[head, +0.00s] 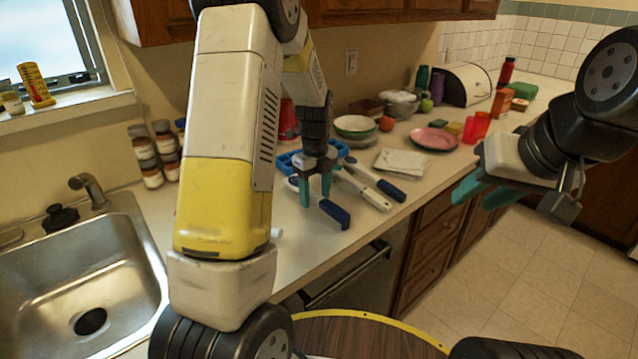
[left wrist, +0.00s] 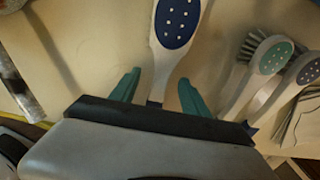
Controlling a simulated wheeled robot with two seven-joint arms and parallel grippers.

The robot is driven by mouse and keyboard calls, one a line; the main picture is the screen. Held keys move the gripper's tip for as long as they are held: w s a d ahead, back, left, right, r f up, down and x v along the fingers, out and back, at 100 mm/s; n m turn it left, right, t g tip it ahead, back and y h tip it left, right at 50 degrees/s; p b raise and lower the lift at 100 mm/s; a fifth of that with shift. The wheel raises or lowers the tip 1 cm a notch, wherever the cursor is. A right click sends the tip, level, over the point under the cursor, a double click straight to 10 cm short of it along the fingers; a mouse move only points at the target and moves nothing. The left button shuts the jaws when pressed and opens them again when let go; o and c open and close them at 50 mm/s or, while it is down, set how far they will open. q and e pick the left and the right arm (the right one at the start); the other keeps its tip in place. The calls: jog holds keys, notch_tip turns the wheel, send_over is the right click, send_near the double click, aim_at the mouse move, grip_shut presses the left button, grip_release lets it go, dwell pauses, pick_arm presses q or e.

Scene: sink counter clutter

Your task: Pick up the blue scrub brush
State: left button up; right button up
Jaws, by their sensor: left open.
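The blue scrub brush, with a blue end (head: 335,213), lies on the counter in the head view. In the left wrist view its white head with a dotted blue pad (left wrist: 177,24) is at the top middle, and its handle runs down toward my gripper. My left gripper (head: 316,190) is open, pointing down over the brush. In the left wrist view its teal fingertips (left wrist: 158,88) are on either side of the handle, apart from each other; whether they touch it I cannot tell. My right gripper (head: 483,192) is open and empty, over the floor at the right.
A teal-padded brush (left wrist: 272,57) and another dark-padded brush (left wrist: 308,70) lie just right of the blue one. Papers (head: 402,162), a pink plate (head: 434,139) and a green bowl (head: 355,126) are further back. The sink (head: 130,290) is at the left.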

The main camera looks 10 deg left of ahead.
pick_arm(q)
jog(key=shift+f, duration=0.5)
jog(key=shift+c, duration=0.2)
grip_shut()
jog(key=shift+r, duration=0.1)
jog(key=shift+r, duration=0.4)
notch_tip(320, 180, up, 3)
jog(key=shift+s+f, duration=0.1)
jog(key=shift+s, duration=0.05)
jog(key=s+d, duration=0.1)
jog(key=s, duration=0.4)
jog(key=s+d+r, duration=0.1)
jog(key=s+d, duration=0.1)
jog(key=s, duration=0.3)
jog(key=s+d, duration=0.1)
jog(key=s, duration=0.4)
jog(key=shift+s+d+r, duration=0.1)
jog(key=shift+d+r, duration=0.05)
jog(key=shift+d, duration=0.05)
